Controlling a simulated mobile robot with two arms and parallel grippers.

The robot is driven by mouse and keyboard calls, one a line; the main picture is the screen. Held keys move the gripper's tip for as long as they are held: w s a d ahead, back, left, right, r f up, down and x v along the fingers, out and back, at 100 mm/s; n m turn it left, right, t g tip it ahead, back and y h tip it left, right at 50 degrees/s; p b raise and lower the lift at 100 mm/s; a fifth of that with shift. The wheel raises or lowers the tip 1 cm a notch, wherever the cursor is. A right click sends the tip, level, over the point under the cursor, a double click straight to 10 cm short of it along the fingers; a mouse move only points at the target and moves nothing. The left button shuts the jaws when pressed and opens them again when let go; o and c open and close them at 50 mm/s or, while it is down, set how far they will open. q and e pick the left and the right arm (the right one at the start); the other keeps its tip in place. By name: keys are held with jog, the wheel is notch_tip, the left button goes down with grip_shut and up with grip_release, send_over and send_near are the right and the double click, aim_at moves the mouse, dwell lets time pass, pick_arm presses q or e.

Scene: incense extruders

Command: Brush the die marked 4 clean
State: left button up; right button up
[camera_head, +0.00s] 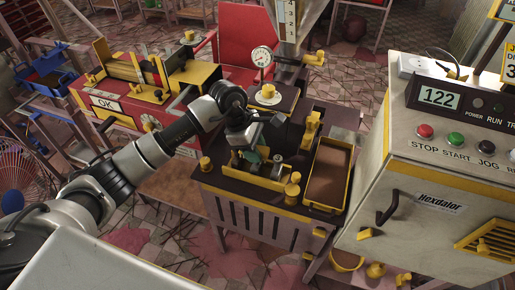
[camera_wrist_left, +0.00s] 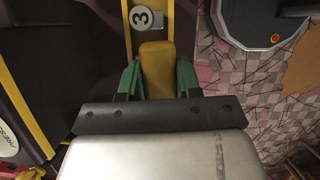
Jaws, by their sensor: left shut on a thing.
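My left gripper (camera_head: 252,157) reaches down over a small yellow-edged rack on the dark bench in the head view. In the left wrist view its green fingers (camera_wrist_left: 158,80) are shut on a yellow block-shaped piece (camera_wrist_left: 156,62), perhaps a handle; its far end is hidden. No die marked 4 can be made out in either view, and no brush bristles show. My right gripper is out of view.
An empty-looking brown tray with yellow rims (camera_head: 328,176) lies right of the rack. A yellow knobbed post (camera_head: 292,188) stands at the bench's front. A dial gauge (camera_head: 262,57) stands behind.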

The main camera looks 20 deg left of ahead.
pick_arm(q)
jog(key=shift+w+r, duration=0.25)
jog(key=shift+r, duration=0.95)
jog(key=shift+w+r+p, duration=0.1)
jog(key=shift+r+p, duration=0.15)
jog(key=shift+p, duration=0.05)
jog(key=shift+r+p, duration=0.4)
jog(key=shift+r, duration=0.8)
jog(key=shift+r+p, duration=0.35)
jog(key=shift+r, duration=0.05)
jog(key=shift+r+p, duration=0.3)
jog(key=shift+r, duration=0.5)
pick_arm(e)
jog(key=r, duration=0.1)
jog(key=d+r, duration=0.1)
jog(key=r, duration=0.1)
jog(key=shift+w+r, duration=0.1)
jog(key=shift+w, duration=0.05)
